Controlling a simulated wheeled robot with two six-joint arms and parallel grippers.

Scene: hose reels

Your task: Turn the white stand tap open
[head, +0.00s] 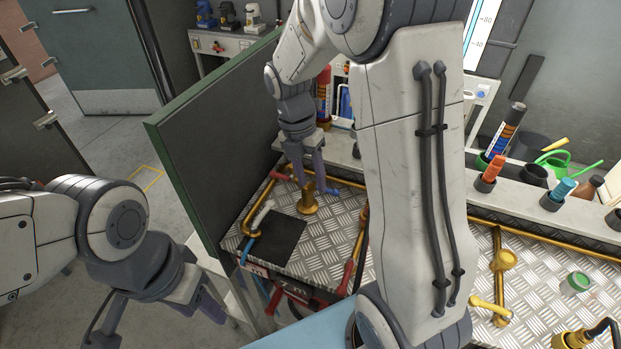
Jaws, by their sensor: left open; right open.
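The tap with the white lever (262,214) stands on a brass pipe at the left end of the metal tread-plate bench (320,240), beside a black square mat. Its lever is tilted, slanting up to the right. My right gripper (312,186) points down, open, above a short brass post (308,203) to the right of the white tap, and is apart from the white lever. Whether its fingers touch the post or the blue lever beside it I cannot tell. My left gripper (150,325) is open and empty at the lower left, away from the bench, its tips partly cut off.
A red lever (282,177) is near my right gripper. Red-handled pipes (350,275) run along the front. A yellow tap (490,305) and green cap (576,282) are at the right. My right arm hides the bench middle.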

